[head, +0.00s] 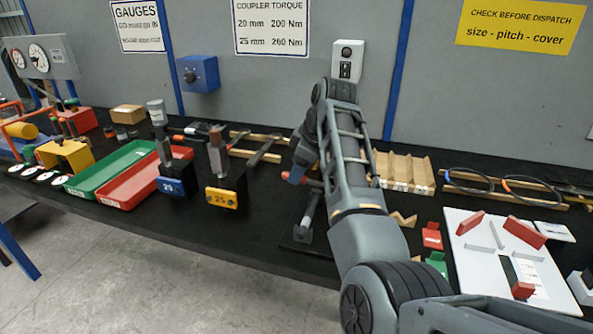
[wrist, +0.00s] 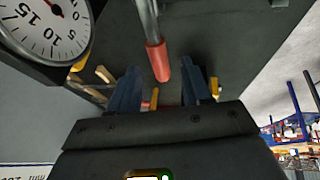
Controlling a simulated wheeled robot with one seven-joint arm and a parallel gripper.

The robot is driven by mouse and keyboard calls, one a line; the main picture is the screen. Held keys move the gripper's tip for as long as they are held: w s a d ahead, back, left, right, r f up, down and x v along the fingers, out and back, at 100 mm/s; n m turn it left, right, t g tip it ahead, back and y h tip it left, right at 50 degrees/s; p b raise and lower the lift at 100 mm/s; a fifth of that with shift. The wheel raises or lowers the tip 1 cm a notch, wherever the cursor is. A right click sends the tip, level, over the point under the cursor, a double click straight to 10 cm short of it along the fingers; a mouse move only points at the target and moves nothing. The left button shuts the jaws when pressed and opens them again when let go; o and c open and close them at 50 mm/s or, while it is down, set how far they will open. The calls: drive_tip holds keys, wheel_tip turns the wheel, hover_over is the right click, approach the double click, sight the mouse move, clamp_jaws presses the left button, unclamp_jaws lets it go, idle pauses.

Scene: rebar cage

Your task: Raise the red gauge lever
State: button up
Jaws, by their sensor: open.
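The red grip of the gauge lever (wrist: 158,62) shows in the wrist view, on the end of a grey metal rod that comes in from the top. My gripper (wrist: 163,82) is open, with one dark blue finger on each side of the grip's line. The grip's tip points down the picture between the fingers; I see a gap on both sides and no clear contact. A round white dial gauge (wrist: 45,28) with a red needle is at the upper left. In the head view my arm hides most of my gripper and the lever area.
In the head view, a grey stand (head: 305,218) is just left of my arm. Two tool blocks, numbered 20 (head: 171,187) and 25 (head: 222,198), stand farther left beside the red tray (head: 120,190). A white board (head: 475,262) with red pieces lies at the right.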

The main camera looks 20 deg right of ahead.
drive_tip(key=shift+x, duration=1.05)
clamp_jaws()
